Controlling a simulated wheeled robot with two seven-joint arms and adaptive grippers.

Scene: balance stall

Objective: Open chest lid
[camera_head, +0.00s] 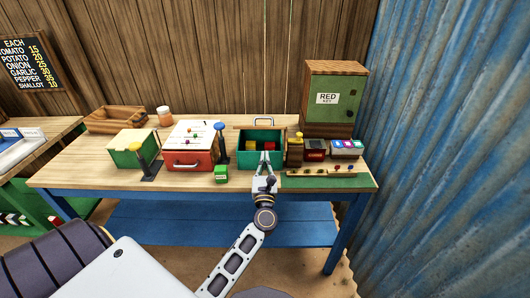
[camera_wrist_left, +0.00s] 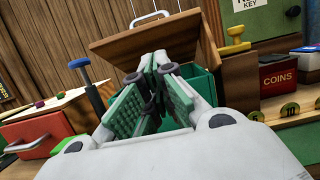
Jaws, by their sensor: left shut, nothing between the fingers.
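The chest (camera_head: 242,160) is a green box on the wooden table, with yellow and red items visible inside. Its wooden lid (camera_head: 246,127) stands raised at the back, with a metal handle (camera_head: 264,120) on top. In the left wrist view the lid (camera_wrist_left: 165,40) is tilted up beyond the fingers, and its handle (camera_wrist_left: 150,18) is at the upper edge. My left gripper (camera_head: 265,156) is shut and empty at the front of the chest opening. Its fingertips (camera_wrist_left: 155,65) hide part of the green interior in the left wrist view. Whether they touch anything is unclear. My right gripper is not in view.
A red box with a white top (camera_head: 190,158) and a blue-knobbed post (camera_head: 219,128) stand left of the chest. A small green block (camera_head: 221,174) lies in front. A COINS box (camera_wrist_left: 278,76) and a RED KEY cabinet (camera_head: 334,92) stand right. Corrugated metal bounds the right.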

